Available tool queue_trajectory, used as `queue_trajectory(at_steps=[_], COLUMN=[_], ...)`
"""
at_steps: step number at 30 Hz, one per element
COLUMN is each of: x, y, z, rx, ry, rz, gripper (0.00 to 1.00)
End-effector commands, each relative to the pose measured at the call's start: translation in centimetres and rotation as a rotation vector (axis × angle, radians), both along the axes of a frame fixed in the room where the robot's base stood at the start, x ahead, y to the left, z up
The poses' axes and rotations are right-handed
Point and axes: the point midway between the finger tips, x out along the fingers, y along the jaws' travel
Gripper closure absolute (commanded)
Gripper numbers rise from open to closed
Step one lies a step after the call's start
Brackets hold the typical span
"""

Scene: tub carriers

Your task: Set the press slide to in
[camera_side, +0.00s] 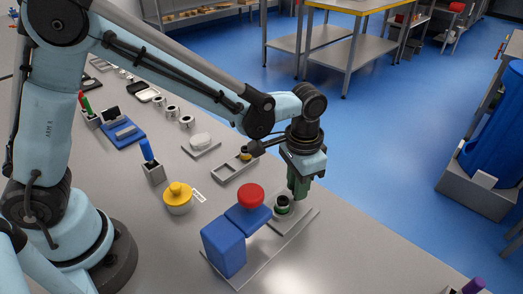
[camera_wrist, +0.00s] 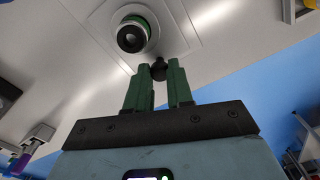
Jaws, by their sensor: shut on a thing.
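The press stands on a long grey base plate (camera_side: 262,255), with a blue body (camera_side: 223,248), a blue head and a red button (camera_side: 250,195) on top. The slide's round seat (camera_side: 284,206), with a green part inside a steel ring, sits outside the head, on its right; the ring also shows in the wrist view (camera_wrist: 132,36). My gripper (camera_side: 300,192) points down beside the seat. In the wrist view my green fingers (camera_wrist: 159,74) are shut on the small dark knob (camera_wrist: 159,66) of the slide. The press body is outside the wrist view.
A yellow-topped pot (camera_side: 178,198), a blue-handled tool in a holder (camera_side: 153,172) and a grey tray (camera_side: 234,170) stand left of the press. A purple-topped thing (camera_side: 473,287) is at the lower right.

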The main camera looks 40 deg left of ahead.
Motion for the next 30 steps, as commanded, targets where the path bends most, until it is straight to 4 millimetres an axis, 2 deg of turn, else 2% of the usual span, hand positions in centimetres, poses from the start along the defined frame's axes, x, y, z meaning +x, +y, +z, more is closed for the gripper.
queue_trajectory(at_steps=[8,18,27,28,30], x=[-0.3,-4.3,-4.5,-4.5,-4.5], y=[0.0,-0.1,-0.1,-0.1,-0.1], z=[0.0,0.1,0.1,0.1,0.1], rx=[-0.001,-0.001,-0.001,-0.001,-0.001], ry=[0.0,0.0,0.001,0.001,0.001], rz=[-0.001,-0.001,0.0,0.0,0.0], gripper=[1.0,1.0,1.0,0.78,0.67])
